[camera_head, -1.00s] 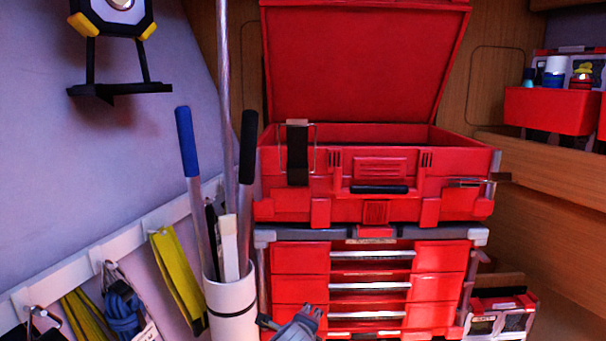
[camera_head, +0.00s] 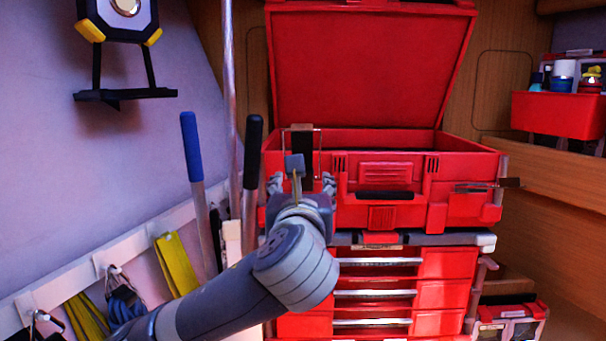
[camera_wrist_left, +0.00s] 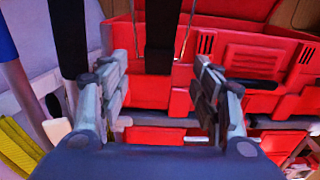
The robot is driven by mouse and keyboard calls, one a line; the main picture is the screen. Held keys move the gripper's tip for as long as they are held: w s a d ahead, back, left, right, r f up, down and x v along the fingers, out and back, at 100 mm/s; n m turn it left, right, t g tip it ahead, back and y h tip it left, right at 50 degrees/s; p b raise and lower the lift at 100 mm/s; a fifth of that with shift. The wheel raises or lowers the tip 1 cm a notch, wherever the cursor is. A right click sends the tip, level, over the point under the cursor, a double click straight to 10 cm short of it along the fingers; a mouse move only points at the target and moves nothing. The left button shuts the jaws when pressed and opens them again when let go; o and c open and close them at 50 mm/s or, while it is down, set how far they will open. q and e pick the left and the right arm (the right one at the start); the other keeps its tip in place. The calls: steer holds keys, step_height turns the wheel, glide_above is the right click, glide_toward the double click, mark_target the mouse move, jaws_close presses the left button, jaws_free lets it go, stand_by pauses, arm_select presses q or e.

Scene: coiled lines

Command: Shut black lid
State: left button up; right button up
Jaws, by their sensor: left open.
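The raised lid I see is red (camera_head: 370,70), not black. It stands open, tilted back above the red toolbox (camera_head: 465,165). A black latch or strap (camera_head: 302,144) in a wire loop is on the left of the toolbox front; it also shows in the left wrist view (camera_wrist_left: 160,38). My left gripper (camera_head: 302,183) is in front of the toolbox's left front, just below the upper part of the black strap. In the left wrist view its fingers (camera_wrist_left: 161,75) are apart and empty, one each side of the strap. My arm hides the toolbox's lower left.
A drawer unit (camera_head: 445,265) supports the toolbox. A blue-handled tool (camera_head: 190,145) and a black-handled tool (camera_head: 253,150) stand close at the left. A work lamp (camera_head: 120,20) hangs on the left wall. A red bin (camera_head: 560,112) sits on the right shelf.

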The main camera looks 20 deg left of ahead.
arm_select(q)
steer(key=p+x, duration=0.2)
steer(key=x, duration=0.6)
arm_select(e)
steer(key=shift+d+r, duration=0.25)
steer(key=shift+r, duration=0.35)
steer(key=shift+d+r, duration=0.25)
steer(key=shift+r, duration=0.3)
arm_select(q)
steer(key=shift+a+f, duration=0.1)
steer(key=shift+c, duration=0.3)
